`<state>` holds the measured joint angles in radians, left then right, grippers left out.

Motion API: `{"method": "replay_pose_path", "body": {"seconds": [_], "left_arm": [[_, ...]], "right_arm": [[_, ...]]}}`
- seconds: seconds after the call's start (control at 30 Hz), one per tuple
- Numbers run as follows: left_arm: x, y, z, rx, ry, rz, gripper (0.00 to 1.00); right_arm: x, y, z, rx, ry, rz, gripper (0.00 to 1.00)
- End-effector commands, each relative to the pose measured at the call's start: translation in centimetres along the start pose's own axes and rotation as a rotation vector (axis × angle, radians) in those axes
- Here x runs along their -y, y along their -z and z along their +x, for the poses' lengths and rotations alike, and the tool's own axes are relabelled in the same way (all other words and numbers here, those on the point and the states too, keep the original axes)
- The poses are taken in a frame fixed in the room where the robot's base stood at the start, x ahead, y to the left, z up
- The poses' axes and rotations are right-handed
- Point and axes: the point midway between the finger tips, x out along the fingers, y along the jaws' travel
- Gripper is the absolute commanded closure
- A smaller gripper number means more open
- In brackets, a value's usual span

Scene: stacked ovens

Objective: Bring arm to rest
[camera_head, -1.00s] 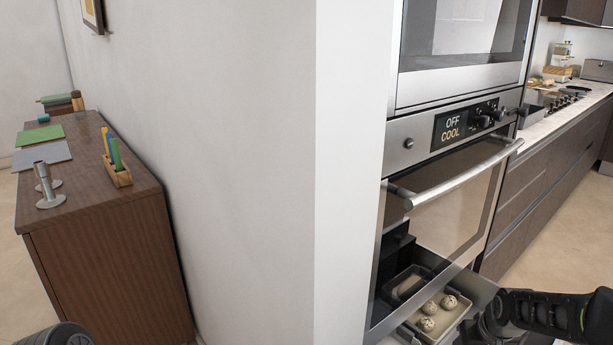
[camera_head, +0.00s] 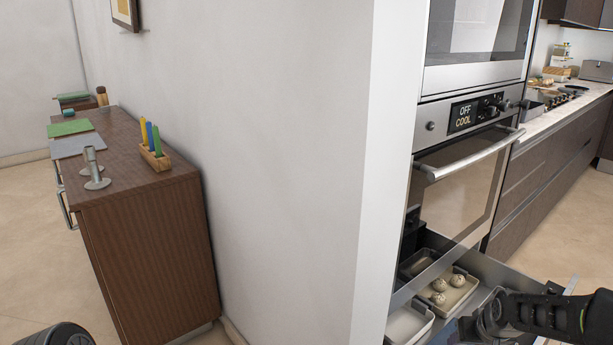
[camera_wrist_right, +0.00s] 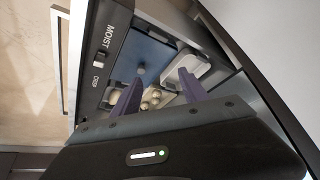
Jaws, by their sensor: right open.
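My right arm comes in at the lower right of the head view. Its gripper (camera_head: 488,318) is at or above the open drawer (camera_head: 497,277) under the oven, with its fingertips hard to make out. In the right wrist view the two fingers of the right gripper (camera_wrist_right: 160,80) stand apart with nothing between them. Beyond them lie several pale round buns (camera_wrist_right: 152,98) in the drawer, which also show in the head view (camera_head: 439,291). My left gripper is not in view; only a dark rounded part of mine shows at the bottom left.
The lower oven (camera_head: 462,185) is closed, its display reading "OFF COOL". A white wall edge (camera_head: 385,180) stands left of it. A brown cabinet (camera_head: 150,250) is at the left, with a pen holder (camera_head: 155,158) on top. Long kitchen counter (camera_head: 565,115) at the right.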

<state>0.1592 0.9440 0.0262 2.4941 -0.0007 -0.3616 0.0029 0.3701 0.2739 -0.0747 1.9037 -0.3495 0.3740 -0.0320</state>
Motion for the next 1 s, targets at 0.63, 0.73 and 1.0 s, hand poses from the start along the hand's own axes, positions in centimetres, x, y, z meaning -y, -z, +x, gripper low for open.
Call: {"method": "replay_pose_path", "body": {"seconds": [0.63, 0.73, 1.0], "left_arm": [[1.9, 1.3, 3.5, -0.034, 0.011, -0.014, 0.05], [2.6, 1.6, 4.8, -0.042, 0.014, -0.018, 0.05], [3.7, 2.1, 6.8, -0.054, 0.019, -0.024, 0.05]], "right_arm": [[15.2, -14.7, 12.7, 0.018, 0.213, 0.138, 0.49], [18.8, -21.2, 15.0, 0.087, 0.247, 0.155, 0.49], [23.9, -33.2, 16.9, 0.244, 0.284, 0.150, 0.49]]}}
